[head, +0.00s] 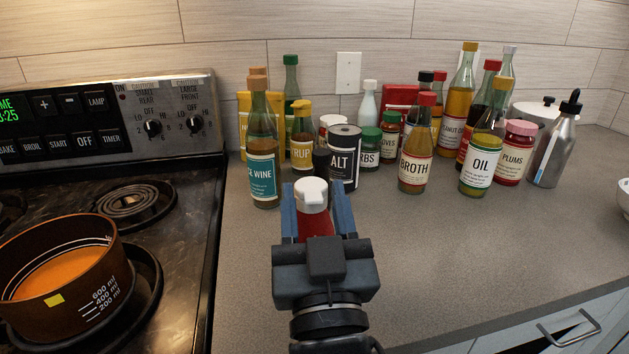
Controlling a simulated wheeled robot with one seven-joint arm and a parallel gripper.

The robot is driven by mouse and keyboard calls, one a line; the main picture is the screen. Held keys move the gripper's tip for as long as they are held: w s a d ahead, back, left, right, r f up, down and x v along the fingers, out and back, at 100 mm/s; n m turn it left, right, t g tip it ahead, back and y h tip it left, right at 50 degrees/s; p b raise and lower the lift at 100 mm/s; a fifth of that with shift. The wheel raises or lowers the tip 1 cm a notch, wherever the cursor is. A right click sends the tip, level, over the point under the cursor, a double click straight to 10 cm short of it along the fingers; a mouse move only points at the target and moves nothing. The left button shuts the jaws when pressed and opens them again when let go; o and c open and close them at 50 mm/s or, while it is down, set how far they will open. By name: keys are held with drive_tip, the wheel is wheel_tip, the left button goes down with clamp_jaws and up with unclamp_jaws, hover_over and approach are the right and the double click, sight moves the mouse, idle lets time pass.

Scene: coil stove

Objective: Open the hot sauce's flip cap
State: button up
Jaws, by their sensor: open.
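The hot sauce is most likely the red bottle (316,222) with a white cap (311,194), on the counter just right of the stove. No label shows, as my gripper covers most of its body. The white cap looks closed. My gripper (318,207) points away from me, with its two blue fingers on either side of the red bottle just below the cap. The fingers are open, and I cannot tell whether either one touches the bottle.
Close behind stand a wine bottle (263,150), a salt can (344,160) and several other bottles and jars. The stove (180,215) with an orange pot (50,290) is at left. The counter (480,240) is clear at front right.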

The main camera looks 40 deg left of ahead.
drive_tip(key=shift+w+a+r, duration=0.1)
drive_tip(key=shift+w+a, duration=0.2)
drive_tip(key=shift+a, duration=0.05)
drive_tip(key=shift+c, duration=0.2)
drive_tip(key=c, duration=0.7)
drive_tip(key=shift+r+p, duration=0.25)
drive_tip(key=shift+p, duration=0.4)
